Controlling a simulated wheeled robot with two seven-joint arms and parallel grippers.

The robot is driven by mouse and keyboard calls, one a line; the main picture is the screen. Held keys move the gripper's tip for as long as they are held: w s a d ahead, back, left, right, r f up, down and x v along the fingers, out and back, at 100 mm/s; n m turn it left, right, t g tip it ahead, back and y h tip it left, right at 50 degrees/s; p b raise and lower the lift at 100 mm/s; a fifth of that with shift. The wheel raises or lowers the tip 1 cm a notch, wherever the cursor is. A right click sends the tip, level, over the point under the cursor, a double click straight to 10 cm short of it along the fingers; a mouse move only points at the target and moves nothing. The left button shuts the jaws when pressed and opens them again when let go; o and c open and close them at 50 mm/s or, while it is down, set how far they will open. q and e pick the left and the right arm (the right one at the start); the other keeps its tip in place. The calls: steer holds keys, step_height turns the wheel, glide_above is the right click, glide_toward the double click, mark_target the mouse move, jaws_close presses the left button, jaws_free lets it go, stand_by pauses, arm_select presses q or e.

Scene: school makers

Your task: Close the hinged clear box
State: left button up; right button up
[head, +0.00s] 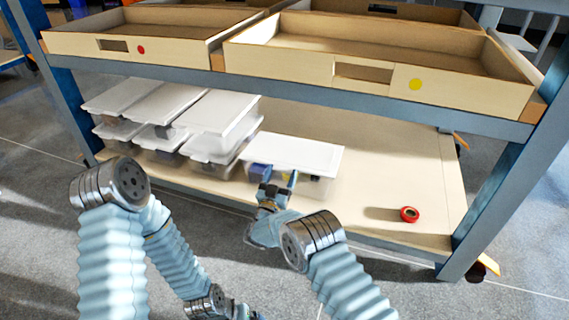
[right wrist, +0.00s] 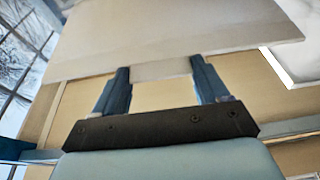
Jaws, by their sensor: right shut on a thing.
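The hinged clear box (head: 316,186) stands on the lower shelf, right of the stacked boxes. Its white lid (head: 292,151) spreads over it and looks nearly level; I cannot tell whether its front edge touches the rim. Something blue (head: 259,170) shows at the box's left front. My right gripper (head: 277,184) is at the box's front. In the right wrist view its two blue fingers (right wrist: 161,75) are on either side of a pale tab on the lid's edge (right wrist: 170,42), shut on it. My left arm reaches down at the bottom of the head view; its fingers cannot be made out.
Several lidded clear boxes (head: 217,112) are stacked at the left of the lower shelf (head: 385,170). A red ring-shaped roll (head: 409,214) lies at the right. Wooden trays (head: 375,73) on the upper shelf overhang the space. A blue post (head: 490,195) bounds the right side.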

steer(key=shift+f+t+h, duration=0.3)
steer(key=shift+f+t, duration=0.45)
steer(key=shift+t, duration=0.55)
steer(key=shift+a, duration=0.1)
steer(key=o, duration=1.5)
steer(key=shift+f, duration=0.1)
steer(key=p+v, duration=0.1)
steer(key=v, duration=1.2)
steer(key=shift+s+f, duration=0.2)
steer(key=shift+s, duration=0.15)
